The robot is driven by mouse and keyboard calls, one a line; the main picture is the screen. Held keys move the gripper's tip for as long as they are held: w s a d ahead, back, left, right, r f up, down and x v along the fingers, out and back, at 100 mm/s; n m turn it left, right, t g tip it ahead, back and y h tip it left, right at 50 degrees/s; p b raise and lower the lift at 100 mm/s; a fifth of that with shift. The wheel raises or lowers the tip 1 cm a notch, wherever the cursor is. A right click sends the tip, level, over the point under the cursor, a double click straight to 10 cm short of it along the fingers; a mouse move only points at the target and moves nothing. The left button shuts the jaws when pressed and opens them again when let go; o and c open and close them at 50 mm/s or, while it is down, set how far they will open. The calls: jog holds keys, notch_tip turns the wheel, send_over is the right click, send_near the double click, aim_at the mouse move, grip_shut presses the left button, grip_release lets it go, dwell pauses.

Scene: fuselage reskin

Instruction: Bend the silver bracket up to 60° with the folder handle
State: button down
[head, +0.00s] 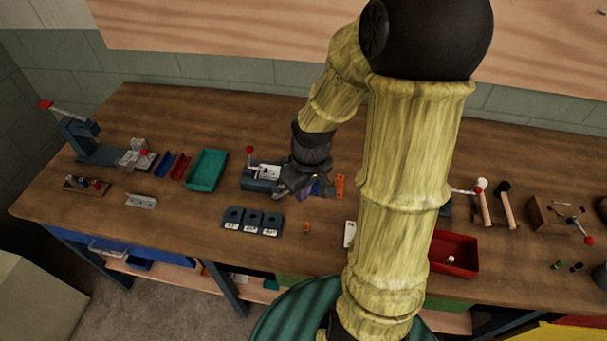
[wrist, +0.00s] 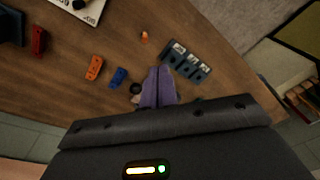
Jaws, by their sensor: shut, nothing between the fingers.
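The folder (head: 258,185) is a small blue-grey bench tool left of my gripper in the head view. Its handle (head: 249,151) stands up with a red knob at the top. A pale silver piece (head: 267,172) lies on the folder and looks like the silver bracket; its bend angle is too small to read. My gripper (head: 297,190) is shut and empty, just right of the folder. In the wrist view its purple fingers (wrist: 157,88) are together, pointing at the bench. The folder is not clearly seen there.
Three labelled dark blocks (head: 251,222) stand in front of the folder; they also show in the wrist view (wrist: 186,62). An orange piece (head: 340,186) and a blue piece (wrist: 118,77) lie close by. A green tray (head: 207,170) is to the left. My arm hides part of the bench.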

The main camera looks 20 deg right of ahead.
jog(key=s+a+r+m+t, duration=0.1)
jog(key=s+a+r+m, duration=0.2)
jog(key=a, duration=0.1)
jog(key=shift+s+r+t+h, duration=0.4)
